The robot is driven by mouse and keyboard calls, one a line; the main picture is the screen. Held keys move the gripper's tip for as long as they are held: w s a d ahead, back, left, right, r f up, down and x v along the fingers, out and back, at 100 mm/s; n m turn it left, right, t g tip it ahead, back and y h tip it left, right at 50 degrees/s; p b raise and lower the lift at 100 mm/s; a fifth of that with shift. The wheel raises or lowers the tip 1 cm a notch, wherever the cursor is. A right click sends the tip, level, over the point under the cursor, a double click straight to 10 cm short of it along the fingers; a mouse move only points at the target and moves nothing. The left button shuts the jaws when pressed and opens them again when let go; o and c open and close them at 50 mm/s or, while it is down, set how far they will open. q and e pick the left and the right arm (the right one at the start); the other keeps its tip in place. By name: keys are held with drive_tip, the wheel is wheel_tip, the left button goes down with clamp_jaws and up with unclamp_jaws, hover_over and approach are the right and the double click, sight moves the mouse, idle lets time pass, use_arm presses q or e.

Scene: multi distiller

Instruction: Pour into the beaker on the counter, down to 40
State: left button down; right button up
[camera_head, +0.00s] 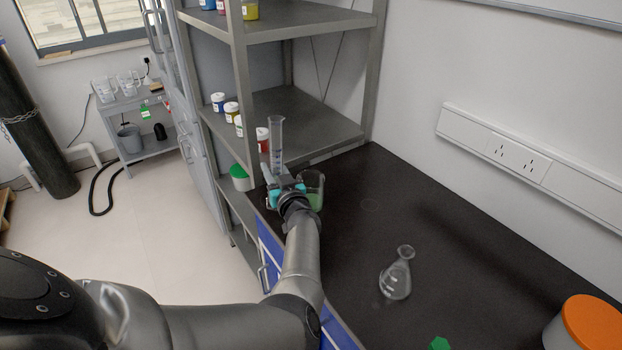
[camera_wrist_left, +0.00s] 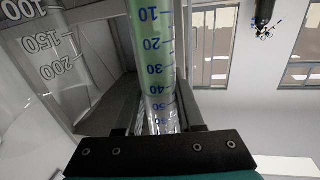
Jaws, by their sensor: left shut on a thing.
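A clear graduated cylinder (camera_head: 277,140) stands about upright in my left gripper (camera_head: 283,187), which is shut on it. In the left wrist view the cylinder (camera_wrist_left: 155,50) has blue marks from 10 to 50. Green liquid fills it from the 10 end to a little past 40; the exact level is hard to read. A glass beaker (camera_head: 315,182) with some green liquid is on the dark counter, just right of the gripper. The beaker (camera_wrist_left: 50,50) also shows at the left of the wrist view, with marks 100, 150 and 200. My right gripper is out of view.
A conical flask (camera_head: 397,277) stands on the counter (camera_head: 390,210) to the right. An orange-lidded container (camera_head: 590,325) is at the front right corner. A metal shelf (camera_head: 305,120) with several small jars rises behind the gripper. The counter's middle is mostly clear.

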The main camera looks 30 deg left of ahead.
use_arm(q)
drive_tip(key=shift+s+a+r+m, duration=0.25)
drive_tip(key=shift+m, duration=0.35)
drive_tip(key=shift+s+a+r+m+t+b, duration=0.1)
drive_tip(key=shift+s+a+m+t+b, duration=0.1)
drive_tip(key=shift+m, duration=0.3)
drive_tip(key=shift+s+a+m+t+b, duration=0.1)
drive_tip(key=shift+m+t+b, duration=0.1)
drive_tip(key=shift+m, duration=0.3)
drive_tip(key=m+t+b, duration=0.1)
drive_tip(key=m+b, duration=0.1)
drive_tip(key=m, duration=0.1)
drive_tip(key=s+a+f+m+t+b, duration=0.1)
drive_tip(key=m, duration=0.2)
drive_tip(key=s+a+f+m+b, duration=0.1)
drive_tip(key=m+b, duration=0.1)
drive_tip(key=m, duration=0.2)
drive_tip(key=shift+s+a+f+t+y+b, duration=0.1)
drive_tip(key=shift+a+f+t+y+b, duration=0.1)
drive_tip(key=shift+a+t+y+b, duration=0.15)
drive_tip(key=shift+s+r+m+t, duration=0.1)
drive_tip(key=shift+r+m+t, duration=0.1)
drive_tip(key=shift+m+t, duration=0.3)
drive_tip(key=shift+a+m, duration=0.15)
drive_tip(key=shift+m, duration=0.45)
